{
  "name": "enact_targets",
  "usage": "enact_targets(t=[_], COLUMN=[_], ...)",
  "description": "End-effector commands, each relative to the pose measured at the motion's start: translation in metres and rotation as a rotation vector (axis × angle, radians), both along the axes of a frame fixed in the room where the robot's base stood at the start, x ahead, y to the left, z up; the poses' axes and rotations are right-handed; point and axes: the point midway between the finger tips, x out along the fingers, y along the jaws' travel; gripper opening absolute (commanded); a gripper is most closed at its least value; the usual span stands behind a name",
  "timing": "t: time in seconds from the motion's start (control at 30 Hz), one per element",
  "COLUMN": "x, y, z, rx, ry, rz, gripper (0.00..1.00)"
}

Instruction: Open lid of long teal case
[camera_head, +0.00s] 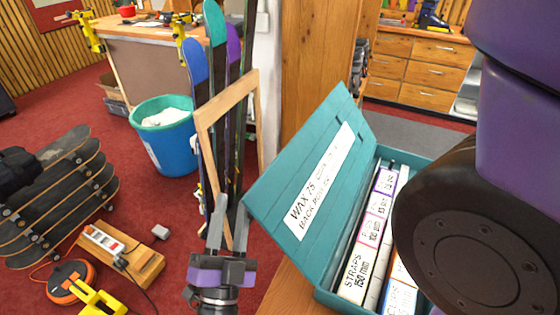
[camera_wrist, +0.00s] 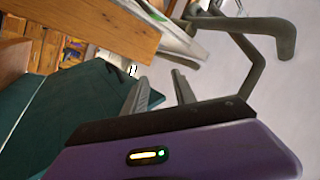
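The long teal case (camera_head: 340,302) stands on a wooden top at the right, with its box holding several labelled white packets (camera_head: 368,235). Its lid (camera_head: 345,118) is raised and leans over to the left, showing a white label with "WAX" on it. My gripper (camera_head: 229,208) is just left of the lid, fingers pointing up, parted and empty. In the wrist view, a dark teal panel, apparently the lid (camera_wrist: 60,115), lies left of the fingers (camera_wrist: 158,85). My arm hides the right part of the case.
A wooden frame (camera_head: 207,120) and upright skis or boards (camera_head: 216,50) stand behind my gripper. A blue bin (camera_head: 165,145) stands on the red floor. Stacked skateboards (camera_head: 60,190) and a wooden block with a power strip (camera_head: 130,262) are at the left.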

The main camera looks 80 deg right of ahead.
Motion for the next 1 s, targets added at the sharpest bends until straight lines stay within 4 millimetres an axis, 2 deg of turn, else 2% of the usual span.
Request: enact_targets(t=[0.17,0.4,0.5,0.73,1.0], x=[-0.001,-0.012,-0.018,-0.026,-0.044], y=[-0.027,-0.08,-0.093,-0.106,-0.134], z=[-0.005,-0.025,-0.031,-0.035,-0.023], rx=[0.037,0.146,0.183,0.216,0.217], ry=[-0.033,-0.035,-0.02,-0.004,-0.005], rz=[-0.163,-0.497,-0.588,-0.661,-0.662], gripper=[0.33,0.33,0.33,0.33,0.33])
